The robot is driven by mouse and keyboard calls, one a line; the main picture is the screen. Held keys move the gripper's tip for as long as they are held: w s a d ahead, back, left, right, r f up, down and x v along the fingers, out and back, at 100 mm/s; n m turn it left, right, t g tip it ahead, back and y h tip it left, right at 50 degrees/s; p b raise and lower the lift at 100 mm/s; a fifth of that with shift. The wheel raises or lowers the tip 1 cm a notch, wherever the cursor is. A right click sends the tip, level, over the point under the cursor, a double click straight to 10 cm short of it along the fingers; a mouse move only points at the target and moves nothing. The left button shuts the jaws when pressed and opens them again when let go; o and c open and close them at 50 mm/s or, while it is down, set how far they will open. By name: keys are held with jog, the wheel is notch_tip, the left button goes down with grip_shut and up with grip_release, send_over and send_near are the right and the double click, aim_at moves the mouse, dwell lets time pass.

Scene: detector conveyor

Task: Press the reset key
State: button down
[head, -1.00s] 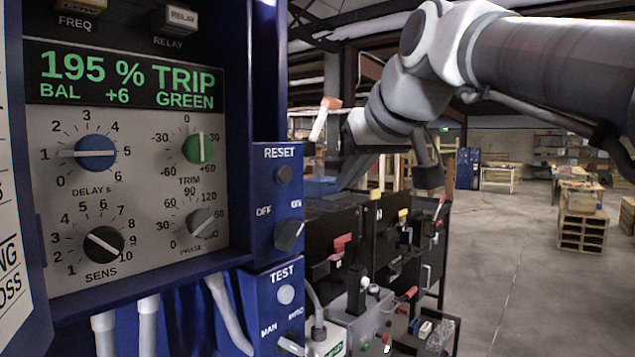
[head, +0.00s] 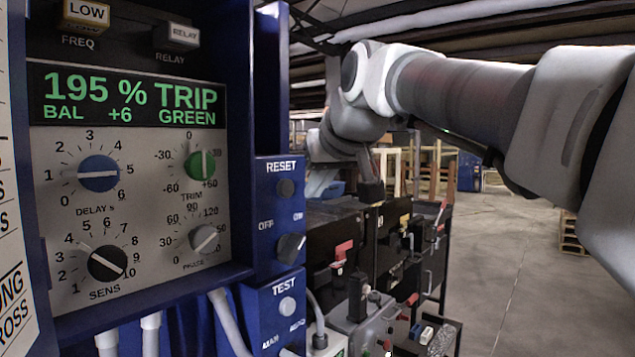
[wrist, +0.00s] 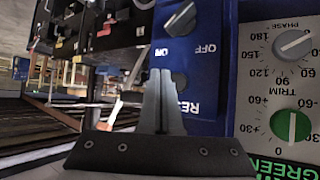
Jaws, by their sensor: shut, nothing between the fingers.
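The reset key (head: 286,189) is a dark round button under the RESET label on a blue box at the right side of the control panel. In the wrist view the picture is turned over, and the key (wrist: 181,79) shows just right of my fingertips, partly hidden by them. My gripper (wrist: 160,73) is shut and empty, its fingers over the blue box's left part and covering some of the RESET lettering. I cannot tell whether it touches the key.
A dark OFF/ON knob (head: 291,247) sits just below the key. A TEST box (head: 271,322) with a pale button is lower down. The display (head: 127,98) reads 195 % TRIP, GREEN. Dark cabinets with coloured handles stand behind. Open floor lies to the right.

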aim_at(293, 193)
jog(key=shift+w+a+p, duration=0.3)
jog(key=shift+w+a, duration=0.4)
jog(key=shift+a, duration=0.2)
jog(key=shift+w, duration=0.1)
dwell(1.4)
jog(key=shift+w+a, duration=0.2)
jog(key=shift+a, duration=0.15)
jog(key=shift+w+a+p, duration=0.25)
jog(key=shift+a+p, duration=0.1)
jog(key=shift+p, duration=0.15)
dwell(0.6)
dwell(0.3)
jog(key=shift+s+d+b, duration=0.45)
jog(key=shift+s+d, duration=0.1)
jog(key=shift+d, duration=0.2)
jog(key=shift+s+d+b, duration=0.45)
jog(key=shift+s+d, duration=0.3)
jog(key=shift+d, duration=0.25)
jog(key=shift+s+d+b, duration=0.45)
jog(key=shift+s+d, duration=0.3)
jog(key=shift+d, duration=0.2)
